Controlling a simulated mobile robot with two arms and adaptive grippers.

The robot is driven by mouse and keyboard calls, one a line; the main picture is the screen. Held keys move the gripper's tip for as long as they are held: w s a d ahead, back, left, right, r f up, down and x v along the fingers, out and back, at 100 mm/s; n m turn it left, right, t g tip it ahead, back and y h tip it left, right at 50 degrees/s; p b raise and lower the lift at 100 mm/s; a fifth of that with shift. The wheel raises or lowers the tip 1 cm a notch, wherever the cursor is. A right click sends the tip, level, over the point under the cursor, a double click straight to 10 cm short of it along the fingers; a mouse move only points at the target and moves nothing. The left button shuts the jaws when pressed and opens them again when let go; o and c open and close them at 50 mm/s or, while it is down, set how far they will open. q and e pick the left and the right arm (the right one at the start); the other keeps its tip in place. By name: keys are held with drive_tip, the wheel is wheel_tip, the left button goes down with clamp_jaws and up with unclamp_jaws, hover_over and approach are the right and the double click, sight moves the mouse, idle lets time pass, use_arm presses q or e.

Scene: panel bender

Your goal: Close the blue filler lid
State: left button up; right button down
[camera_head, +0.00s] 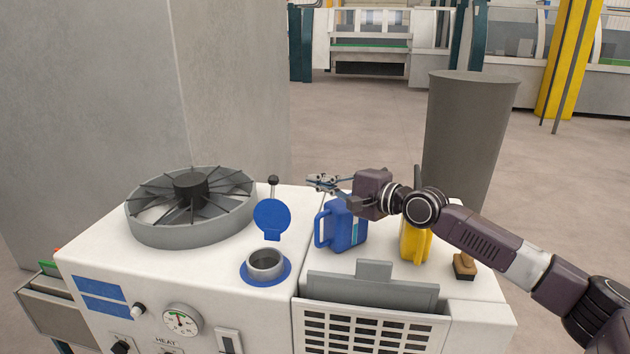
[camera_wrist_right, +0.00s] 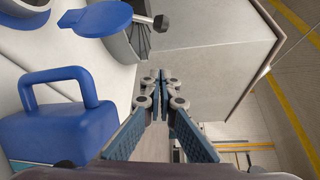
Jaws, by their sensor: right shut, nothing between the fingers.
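The blue filler lid (camera_head: 272,217) stands open, tilted up behind the round metal filler neck (camera_head: 266,263), which sits in a blue ring. The neck's opening is uncovered. In the right wrist view the lid (camera_wrist_right: 97,18) is at the upper left. My right gripper (camera_head: 318,182) is shut and empty, held above the white machine top, right of and behind the lid, apart from it. Its fingers also show in the right wrist view (camera_wrist_right: 163,84). My left gripper is not in view.
A blue jug (camera_head: 347,231) stands below my right gripper, with a yellow container (camera_head: 415,243) and a brown-handled brush or stamp (camera_head: 464,266) to its right. A black-knobbed lever (camera_head: 273,181) rises behind the lid. A round grey fan (camera_head: 190,207) is at left.

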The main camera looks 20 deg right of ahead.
sight(274, 203)
drive_tip(key=w+a+p, duration=0.4)
drive_tip(key=a+p, duration=0.2)
idle(0.4)
drive_tip(key=shift+a+f, duration=0.1)
idle(0.4)
